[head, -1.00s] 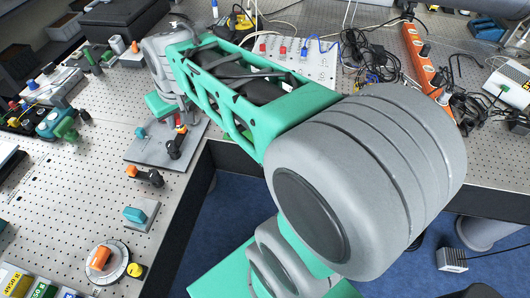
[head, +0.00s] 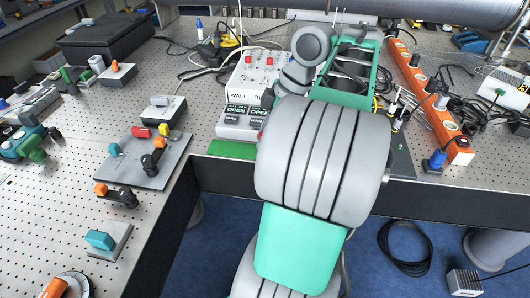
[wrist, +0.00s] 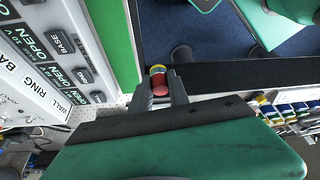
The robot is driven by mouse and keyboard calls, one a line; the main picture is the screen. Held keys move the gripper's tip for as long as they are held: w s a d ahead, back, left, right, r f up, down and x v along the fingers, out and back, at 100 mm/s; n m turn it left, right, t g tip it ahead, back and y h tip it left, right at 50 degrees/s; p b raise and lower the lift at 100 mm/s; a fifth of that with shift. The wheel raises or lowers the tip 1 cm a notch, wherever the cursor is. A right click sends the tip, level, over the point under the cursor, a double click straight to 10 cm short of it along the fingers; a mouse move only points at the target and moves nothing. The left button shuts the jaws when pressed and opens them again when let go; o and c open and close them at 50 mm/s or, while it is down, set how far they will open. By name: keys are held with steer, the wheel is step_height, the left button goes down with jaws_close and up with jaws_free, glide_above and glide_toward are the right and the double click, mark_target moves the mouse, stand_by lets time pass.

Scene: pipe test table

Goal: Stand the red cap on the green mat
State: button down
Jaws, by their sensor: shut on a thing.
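In the wrist view my gripper (wrist: 159,84) is shut on a small red cap (wrist: 160,89), which shows between the two grey fingers with a yellow and blue end beyond it. The green mat (wrist: 111,35) is a strip to the left of the fingers, apart from the cap in the picture. In the head view the green mat (head: 231,150) lies at the table's front edge, partly hidden by my arm. My gripper is hidden behind my arm there. I cannot tell the cap's height above the table.
A white labelled panel box (head: 245,118) stands right behind the mat. A grey plate with coloured knobs (head: 146,163) lies to the left. An orange power strip (head: 428,105) and cables lie to the right. The table's front edge drops to blue floor.

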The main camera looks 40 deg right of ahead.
steer(key=w+d+f, duration=0.1)
steer(key=w+f, duration=0.1)
steer(key=w+d+f+b, duration=0.1)
steer(key=d+f, duration=0.1)
steer(key=w+d+f, duration=0.2)
steer(key=shift+w+d+f+b, duration=0.2)
steer(key=shift+w+f+b, duration=0.1)
steer(key=shift+f+b, duration=0.1)
steer(key=f, duration=0.1)
steer(key=f+b, duration=0.1)
steer(key=f, duration=0.1)
steer(key=shift+w+d+f+b, duration=0.1)
steer(key=shift+w+d+b, duration=0.15)
steer(key=shift+b, duration=0.05)
steer(key=shift+f, duration=0.2)
steer(key=shift+f, duration=0.25)
steer(key=c, duration=1.5)
jaws_free()
steer(key=shift+r, duration=0.2)
